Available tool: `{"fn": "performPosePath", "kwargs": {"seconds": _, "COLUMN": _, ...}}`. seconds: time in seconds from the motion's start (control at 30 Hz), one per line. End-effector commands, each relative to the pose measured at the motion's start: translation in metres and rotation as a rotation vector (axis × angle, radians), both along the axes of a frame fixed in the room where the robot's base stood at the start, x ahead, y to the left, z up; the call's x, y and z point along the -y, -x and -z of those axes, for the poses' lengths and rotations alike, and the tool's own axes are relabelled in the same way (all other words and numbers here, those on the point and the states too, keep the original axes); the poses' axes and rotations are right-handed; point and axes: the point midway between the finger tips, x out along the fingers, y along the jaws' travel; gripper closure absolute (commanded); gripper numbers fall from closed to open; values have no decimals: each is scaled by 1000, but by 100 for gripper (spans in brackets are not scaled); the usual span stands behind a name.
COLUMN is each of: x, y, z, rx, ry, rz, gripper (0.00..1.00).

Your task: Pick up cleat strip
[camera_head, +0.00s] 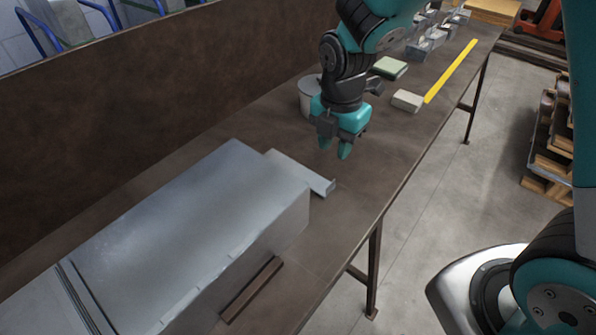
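A flat pale metal strip with a folded-up end (298,172), which looks like the cleat strip, lies on the brown bench (350,185). It sticks out from behind the far end of a large grey sheet-metal duct box (215,215); its near part is hidden by the box. My gripper (334,150) points down, just beyond the strip's folded end and apart from it. Its two teal fingertips are spread with a gap between them and nothing held.
A brown bar (252,289) lies along the box's right side. A whitish round container (307,95) stands behind my gripper. Farther along are a pale block (407,101), a green-topped block (389,67), a yellow strip (451,71) and several metal pieces. A brown back wall (150,120) borders the bench.

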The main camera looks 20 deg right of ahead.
Motion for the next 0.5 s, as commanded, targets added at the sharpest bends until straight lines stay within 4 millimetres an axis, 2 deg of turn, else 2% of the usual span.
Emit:
{"fn": "performPosePath", "kwargs": {"seconds": 0.1, "x": 0, "y": 1, "z": 28, "rx": -5, "ry": 1, "rz": 1, "gripper": 67}}
{"fn": "performPosePath", "kwargs": {"seconds": 0.2, "x": 0, "y": 1, "z": 44, "rx": -4, "ry": 1, "rz": 1, "gripper": 67}}
{"fn": "performPosePath", "kwargs": {"seconds": 0.5, "x": 0, "y": 2, "z": 69, "rx": -3, "ry": 0, "rz": 1, "gripper": 67}}
